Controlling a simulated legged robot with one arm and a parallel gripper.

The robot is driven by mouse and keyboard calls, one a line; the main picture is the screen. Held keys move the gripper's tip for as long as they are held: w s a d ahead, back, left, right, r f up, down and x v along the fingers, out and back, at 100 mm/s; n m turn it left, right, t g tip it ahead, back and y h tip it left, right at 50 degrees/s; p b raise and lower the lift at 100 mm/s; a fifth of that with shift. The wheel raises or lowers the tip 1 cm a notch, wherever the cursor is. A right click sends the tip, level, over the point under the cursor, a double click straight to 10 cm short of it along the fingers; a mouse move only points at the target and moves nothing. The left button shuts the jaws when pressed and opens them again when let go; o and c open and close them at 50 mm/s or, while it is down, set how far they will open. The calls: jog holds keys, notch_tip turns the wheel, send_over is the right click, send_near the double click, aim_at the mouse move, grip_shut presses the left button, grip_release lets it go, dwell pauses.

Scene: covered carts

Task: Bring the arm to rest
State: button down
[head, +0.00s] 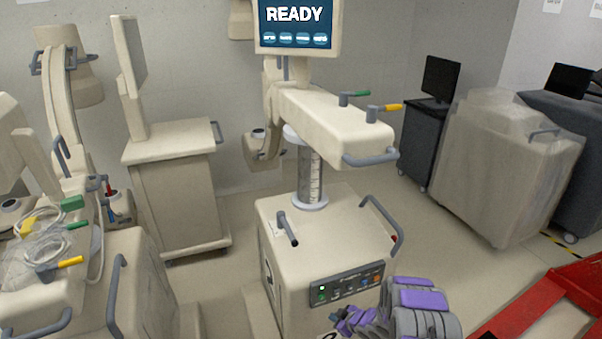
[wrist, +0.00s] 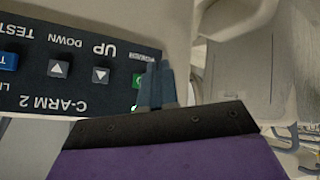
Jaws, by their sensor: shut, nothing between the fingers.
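My arm (head: 415,305), grey and purple, reaches in from the bottom of the head view, in front of the C-arm machine's base. In the wrist view my gripper (wrist: 155,78) is shut and empty, its fingers together. Its tips overlap the right end of a dark control panel (wrist: 75,72), which appears upside down and reads C-ARM 2. Green buttons (wrist: 139,83) show beside the fingers, partly covered. I cannot tell whether the tips touch the panel. The panel also shows in the head view (head: 345,286), on the cream machine base (head: 330,225).
The machine's screen (head: 295,25) reads READY. A grey handle (head: 385,220) sticks out on the base's right. A covered cart (head: 505,165) stands at right, a red frame (head: 545,300) at lower right. Another machine with cables (head: 45,265) is at left. Floor is open right of the base.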

jog(key=s+d+r+m+g+h, duration=0.1)
jog(key=d+r+m+h, duration=0.3)
jog(key=r, duration=0.7)
jog(key=s+d+r+h, duration=0.1)
jog(key=d+r+h, duration=0.2)
jog(key=d+r, duration=0.55)
jog(key=s+a+r+m+g+h, duration=0.2)
jog(key=s+r+m+g, duration=0.15)
jog(key=s+r, duration=1.05)
jog(key=s+a+r+m+g+y, duration=0.1)
jog(key=s+a+r, duration=0.2)
jog(key=s, duration=0.8)
jog(key=s+a+r+m+g+y, duration=0.1)
jog(key=s+a+r, duration=0.3)
jog(key=s, duration=0.7)
jog(key=s+a+r+m+g+y, duration=0.1)
jog(key=s+a+r+g, duration=0.2)
jog(key=s, duration=0.9)
jog(key=shift+a+r, duration=0.75)
jog(key=shift+a, duration=0.35)
